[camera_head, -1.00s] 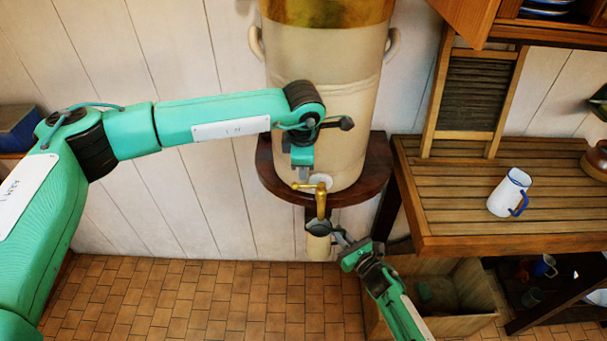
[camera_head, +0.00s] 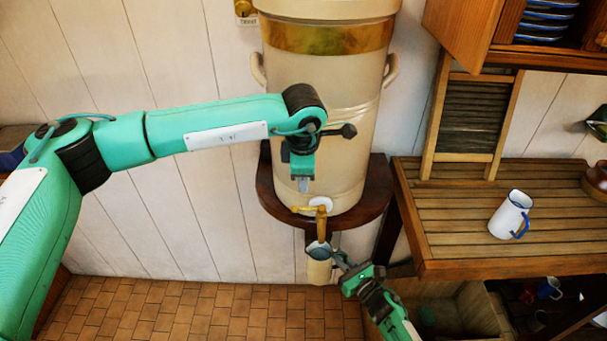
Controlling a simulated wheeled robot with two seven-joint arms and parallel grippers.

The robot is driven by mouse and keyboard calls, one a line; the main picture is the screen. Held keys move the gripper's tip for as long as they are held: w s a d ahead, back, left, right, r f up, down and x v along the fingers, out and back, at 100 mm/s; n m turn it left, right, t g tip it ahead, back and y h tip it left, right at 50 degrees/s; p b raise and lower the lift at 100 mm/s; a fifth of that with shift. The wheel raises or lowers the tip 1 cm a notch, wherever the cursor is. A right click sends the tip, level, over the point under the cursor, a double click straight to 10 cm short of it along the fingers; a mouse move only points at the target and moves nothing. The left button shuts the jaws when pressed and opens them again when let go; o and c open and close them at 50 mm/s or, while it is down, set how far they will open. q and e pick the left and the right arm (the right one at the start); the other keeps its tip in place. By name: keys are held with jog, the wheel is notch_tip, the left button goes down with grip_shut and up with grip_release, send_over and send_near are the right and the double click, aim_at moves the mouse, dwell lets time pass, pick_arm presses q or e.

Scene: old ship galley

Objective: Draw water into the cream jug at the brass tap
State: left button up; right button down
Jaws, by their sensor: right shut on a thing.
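The brass tap (camera_head: 321,228) sticks out low on the front of a large cream water urn (camera_head: 335,130). Its lever (camera_head: 303,209) points to the left. The cream jug (camera_head: 319,270) is upright right below the spout, with a dark blue-grey rim. My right gripper (camera_head: 341,262) is shut on the jug at its right side. My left gripper (camera_head: 303,185) is just above the tap lever, pointing down and apart from it. Its fingers look close together, but their gap is too small to judge. I cannot see inside the jug or any water.
The urn stands on a dark wooden shelf (camera_head: 277,210). A slatted counter (camera_head: 440,215) at the right holds a white mug with a blue handle (camera_head: 510,215) and a washboard (camera_head: 470,120). A wooden crate (camera_head: 470,300) is below. The left floor is clear.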

pick_arm(q)
notch_tip(320, 180, up, 12)
jog(key=s, duration=0.2)
jog(key=shift+s+f, duration=0.15)
dwell(0.5)
jog(key=shift+r, duration=0.3)
pick_arm(e)
jog(key=s, duration=1.2)
dwell(0.5)
pick_arm(q)
jog(key=shift+f, duration=0.1)
